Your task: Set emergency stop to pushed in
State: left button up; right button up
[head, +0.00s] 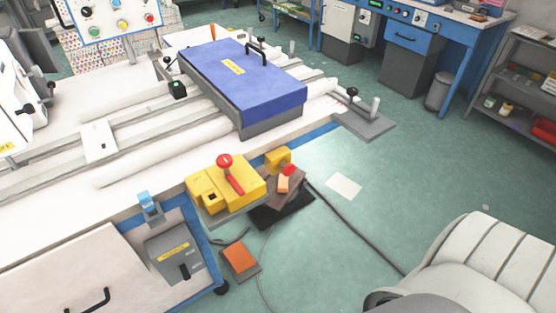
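A yellow box (208,197) stands at the front corner of the white machine table. A round red knob (224,160) stands up on top of it, with a red lever (234,182) beside it. I cannot tell whether the red knob is the emergency stop, or whether it is raised or pushed in. A control panel (110,24) at the upper left also carries a small red button (149,18), too small to read its position. Neither of my grippers is in view, and nothing is seen touching the yellow box.
A blue-topped block (240,75) lies across the rails of the white table (50,220). An orange pedal (240,258) and cables lie on the floor. A pale ribbed padded object (480,255) fills the lower right. Green floor (420,165) is open between table and shelf (520,85).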

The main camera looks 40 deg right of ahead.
aim_at(288, 169)
jog(key=z, duration=1.2)
